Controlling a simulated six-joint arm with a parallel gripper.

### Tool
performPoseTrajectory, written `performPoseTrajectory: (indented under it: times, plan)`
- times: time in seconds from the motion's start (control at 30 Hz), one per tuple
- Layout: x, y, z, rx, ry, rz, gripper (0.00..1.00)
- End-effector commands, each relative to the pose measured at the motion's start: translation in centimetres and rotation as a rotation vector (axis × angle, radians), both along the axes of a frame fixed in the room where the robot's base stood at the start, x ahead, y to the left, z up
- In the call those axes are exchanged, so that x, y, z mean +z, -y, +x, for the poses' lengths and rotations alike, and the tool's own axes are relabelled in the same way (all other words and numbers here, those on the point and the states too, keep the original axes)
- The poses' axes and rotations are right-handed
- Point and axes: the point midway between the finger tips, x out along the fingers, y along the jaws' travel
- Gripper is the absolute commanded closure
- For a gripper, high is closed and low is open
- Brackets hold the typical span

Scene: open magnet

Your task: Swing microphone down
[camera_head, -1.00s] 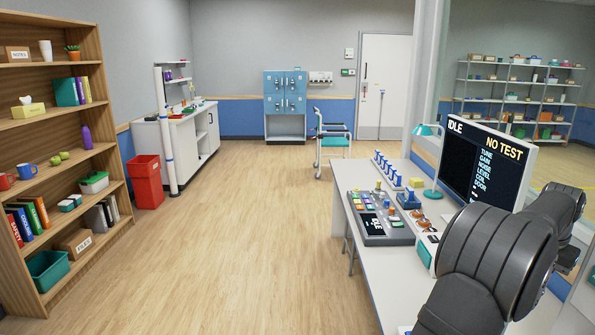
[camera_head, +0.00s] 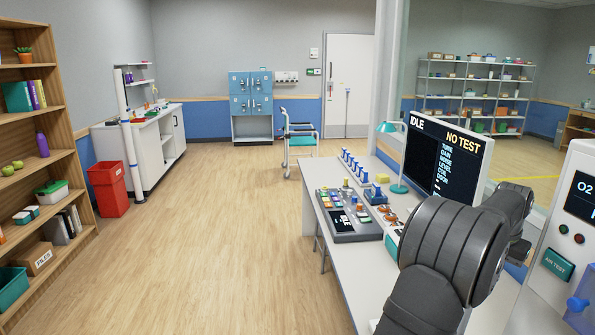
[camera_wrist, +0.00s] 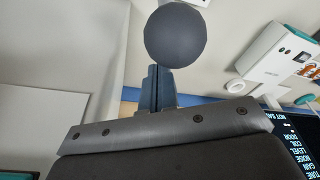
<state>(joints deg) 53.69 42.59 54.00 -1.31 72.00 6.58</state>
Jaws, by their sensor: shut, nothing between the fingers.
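In the wrist view a smooth dark grey ball (camera_wrist: 175,35) is just beyond my fingertips; it may be the microphone's head, but no stem or arm of it shows clearly. My gripper (camera_wrist: 156,72) is shut and empty, its narrow dark fingers pointing toward the ball. I cannot tell whether the tips touch it. In the head view my dark arm covers the lower right, and my fingers are not clearly seen. No microphone can be made out in the head view.
A white desk (camera_head: 315,225) carries a button console (camera_head: 350,222), a teal lamp (camera_head: 391,150) and a monitor (camera_head: 447,155) reading IDLE and NO TEST. A white O2 cabinet (camera_head: 565,225) stands at right. A red bin (camera_head: 108,188) is at left. The wooden floor (camera_head: 200,245) is open.

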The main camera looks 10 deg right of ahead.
Motion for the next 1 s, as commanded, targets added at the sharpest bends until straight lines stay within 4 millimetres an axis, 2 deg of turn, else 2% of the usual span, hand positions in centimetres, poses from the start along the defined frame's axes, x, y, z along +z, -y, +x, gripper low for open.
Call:
performPoseTrajectory:
  times: [0.23, 0.57, 1.0]
  plan:
    - [-1.2, 0.0, 0.0, 0.0, -0.001, 0.002, 1.0]
    - [-1.3, 0.0, 0.0, 0.0, 0.0, 0.0, 1.0]
    - [-1.5, -2.0, 0.0, 0.0, -0.001, 0.001, 1.0]
